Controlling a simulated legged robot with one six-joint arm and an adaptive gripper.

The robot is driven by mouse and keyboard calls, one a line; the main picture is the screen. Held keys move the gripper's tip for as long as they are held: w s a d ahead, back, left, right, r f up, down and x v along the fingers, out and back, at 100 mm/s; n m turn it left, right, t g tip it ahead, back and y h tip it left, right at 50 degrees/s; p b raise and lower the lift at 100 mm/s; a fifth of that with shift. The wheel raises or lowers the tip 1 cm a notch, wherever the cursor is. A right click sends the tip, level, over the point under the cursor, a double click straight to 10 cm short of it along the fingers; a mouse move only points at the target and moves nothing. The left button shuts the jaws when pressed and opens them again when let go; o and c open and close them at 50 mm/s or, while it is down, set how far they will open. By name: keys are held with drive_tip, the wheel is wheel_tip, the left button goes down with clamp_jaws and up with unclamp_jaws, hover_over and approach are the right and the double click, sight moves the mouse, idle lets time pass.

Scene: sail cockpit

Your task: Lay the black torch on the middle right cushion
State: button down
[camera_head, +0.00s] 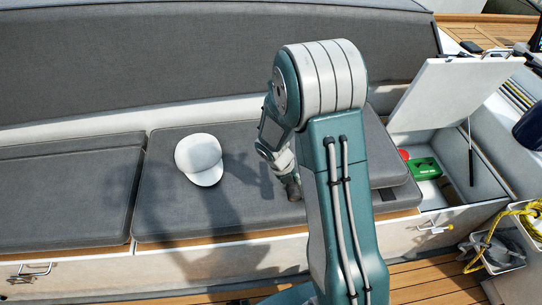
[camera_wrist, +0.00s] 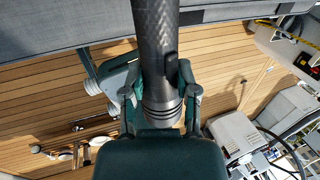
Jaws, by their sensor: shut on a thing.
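A black torch (camera_wrist: 157,40) is held between the fingers of my gripper (camera_wrist: 160,98) in the wrist view. Its ringed end is by the jaws and its textured barrel runs toward the top of the picture. In the head view, my gripper (camera_head: 281,163) is partly hidden behind my arm, and a dark end of the torch (camera_head: 293,189) shows below it. They are over the right part of a wide grey cushion (camera_head: 255,208). I cannot tell whether the torch touches it. Another grey cushion (camera_head: 376,150) lies to the right, partly behind my arm.
A white cap (camera_head: 200,160) lies on the wide cushion. A further grey cushion (camera_head: 65,195) is on the left. At right, a raised white lid (camera_head: 445,92) stands over an open locker holding a green box (camera_head: 424,168). A bin with yellow rope (camera_head: 497,245) stands near the floor.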

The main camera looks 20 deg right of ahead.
drive_tip(key=shift+w+a, duration=0.3)
drive_tip(key=shift+w, duration=0.3)
drive_tip(key=w+a+f, duration=0.4)
drive_tip(key=w+a, duration=0.2)
drive_tip(key=w, duration=0.1)
hover_over(254, 189)
drive_tip(key=f, duration=0.6)
drive_tip(key=shift+a, duration=0.4)
drive_tip(key=shift+f, duration=1.5)
drive_tip(key=shift+c, duration=1.8)
unclamp_jaws()
drive_tip(key=shift+f, duration=0.1)
